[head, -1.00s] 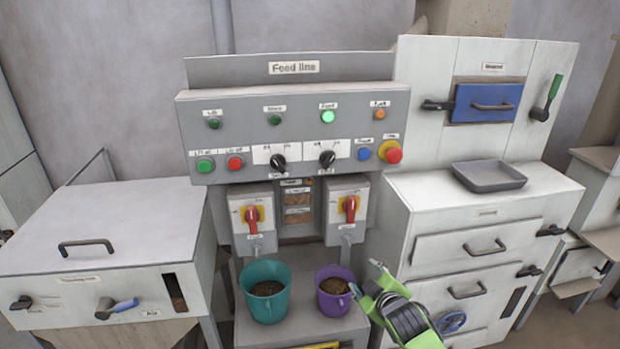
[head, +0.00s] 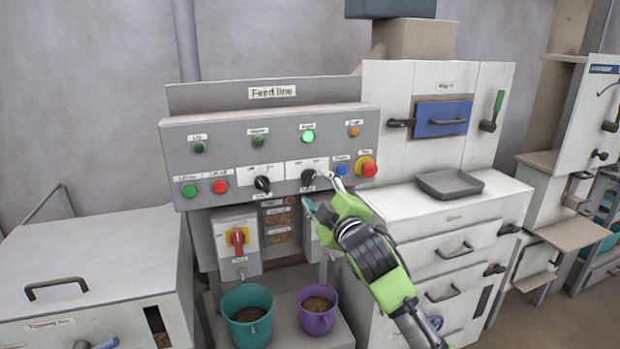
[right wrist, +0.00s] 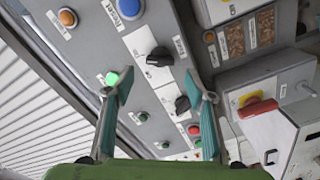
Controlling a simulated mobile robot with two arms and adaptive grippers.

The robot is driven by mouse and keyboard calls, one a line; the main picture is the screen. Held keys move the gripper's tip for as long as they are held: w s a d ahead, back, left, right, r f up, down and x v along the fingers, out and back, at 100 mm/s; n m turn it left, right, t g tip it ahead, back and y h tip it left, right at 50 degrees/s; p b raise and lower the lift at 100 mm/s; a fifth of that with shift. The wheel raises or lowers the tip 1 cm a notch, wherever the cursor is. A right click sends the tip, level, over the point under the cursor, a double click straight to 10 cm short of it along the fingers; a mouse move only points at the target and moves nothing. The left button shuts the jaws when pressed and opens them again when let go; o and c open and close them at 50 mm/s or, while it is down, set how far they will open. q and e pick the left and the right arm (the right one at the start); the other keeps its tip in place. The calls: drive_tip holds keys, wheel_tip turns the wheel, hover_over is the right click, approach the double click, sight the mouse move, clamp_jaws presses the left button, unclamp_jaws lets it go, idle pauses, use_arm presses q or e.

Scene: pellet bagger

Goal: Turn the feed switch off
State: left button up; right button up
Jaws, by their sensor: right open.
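The feed line panel (head: 225,155) carries two black rotary knobs on white plates. The right knob (head: 308,177), below the lit green feed lamp (head: 308,137), appears to be the feed switch; its small label is not legible. It also shows in the right wrist view (right wrist: 158,57), where the other knob (right wrist: 182,104) is lower. I cannot tell its setting. My right gripper (head: 322,192) is open and empty, close in front of the panel beside the right knob. In the right wrist view its fingertips (right wrist: 160,88) are spread, with both knobs seen between or beyond them. My left gripper is not in view.
A blue button (head: 342,169) and red stop button (head: 368,168) sit right of the knob. A red-handled isolator (head: 237,240) is below left; another is mostly behind my gripper. Teal (head: 247,318) and purple (head: 318,311) buckets stand below. A white cabinet (head: 420,225) stands right.

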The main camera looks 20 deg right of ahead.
sight(310, 180)
drive_tip(key=shift+w+a+p, duration=0.1)
drive_tip(key=shift+w+p, duration=0.3)
drive_tip(key=shift+w, duration=2.6)
drive_tip(key=c, duration=1.1)
